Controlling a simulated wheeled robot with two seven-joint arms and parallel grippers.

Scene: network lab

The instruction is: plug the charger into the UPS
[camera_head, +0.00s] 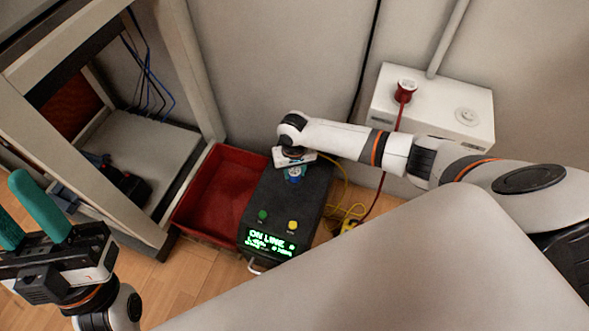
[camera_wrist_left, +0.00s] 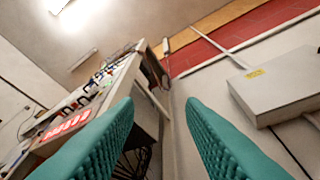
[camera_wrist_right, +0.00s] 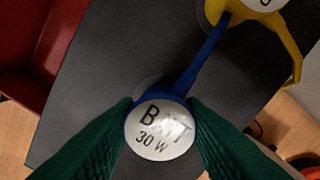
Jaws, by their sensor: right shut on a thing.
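The UPS (camera_head: 265,205) is a dark box on the floor with a lit green display, a green button and a yellow button. In the right wrist view, a pale round outline shows just behind the charger on the UPS top (camera_wrist_right: 95,85). Whether the charger is seated cannot be told. My left gripper (camera_head: 18,208) is open and empty, away at the left.
A yellow plug (camera_wrist_right: 222,12) with a yellow cord stands on the UPS. A red bin (camera_head: 215,190) is beside the UPS on the left, by the open rack (camera_head: 190,200). A white wall box (camera_head: 440,110) holds a red plug (camera_head: 404,90). Cords lie on the floor at right.

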